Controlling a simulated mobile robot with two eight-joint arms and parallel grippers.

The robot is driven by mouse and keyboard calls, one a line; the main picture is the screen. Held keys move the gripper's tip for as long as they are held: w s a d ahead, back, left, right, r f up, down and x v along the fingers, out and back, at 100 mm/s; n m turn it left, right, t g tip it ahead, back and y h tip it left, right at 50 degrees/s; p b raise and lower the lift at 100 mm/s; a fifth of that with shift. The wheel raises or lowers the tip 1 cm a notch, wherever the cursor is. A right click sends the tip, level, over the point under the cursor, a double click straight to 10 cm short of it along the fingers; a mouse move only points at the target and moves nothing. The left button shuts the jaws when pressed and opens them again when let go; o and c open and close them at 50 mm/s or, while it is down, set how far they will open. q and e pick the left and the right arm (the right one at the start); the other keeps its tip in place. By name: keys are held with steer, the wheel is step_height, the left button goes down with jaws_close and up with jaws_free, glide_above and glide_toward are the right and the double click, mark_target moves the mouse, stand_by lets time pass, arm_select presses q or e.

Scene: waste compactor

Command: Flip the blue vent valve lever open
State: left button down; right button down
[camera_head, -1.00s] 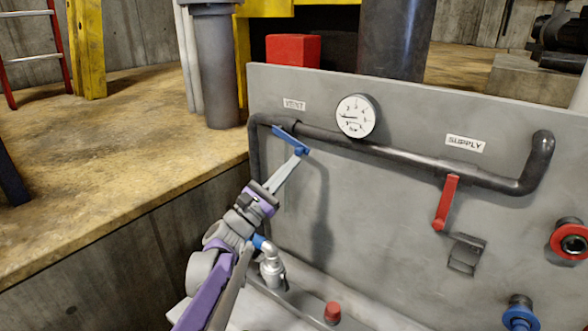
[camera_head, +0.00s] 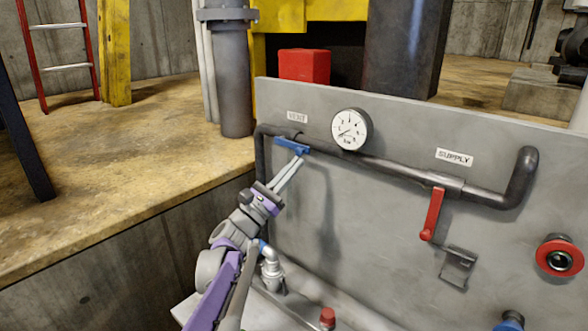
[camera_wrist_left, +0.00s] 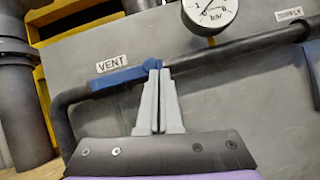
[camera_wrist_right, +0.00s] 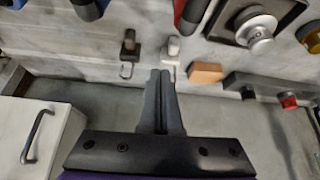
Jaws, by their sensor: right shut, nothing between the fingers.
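The blue vent lever (camera_head: 290,146) is on the dark pipe below the VENT label, at the panel's upper left. It lies nearly along the pipe, and shows in the left wrist view (camera_wrist_left: 122,76) sloping slightly up to the right. My left gripper (camera_head: 298,161) reaches up to the lever's right end. Its fingers (camera_wrist_left: 156,70) look shut, with the tips at that end; whether they touch it is hard to tell. My right gripper (camera_wrist_right: 161,73) is shut and empty, seen only in its own wrist view.
A round gauge (camera_head: 351,129) sits right of the lever. A red supply lever (camera_head: 432,214) hangs down on the same pipe. A bare metal fitting (camera_head: 271,268) stands below my left arm. In the right wrist view, an orange block (camera_wrist_right: 205,73) lies beyond the fingers.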

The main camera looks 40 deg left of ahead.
stand_by(0.6)
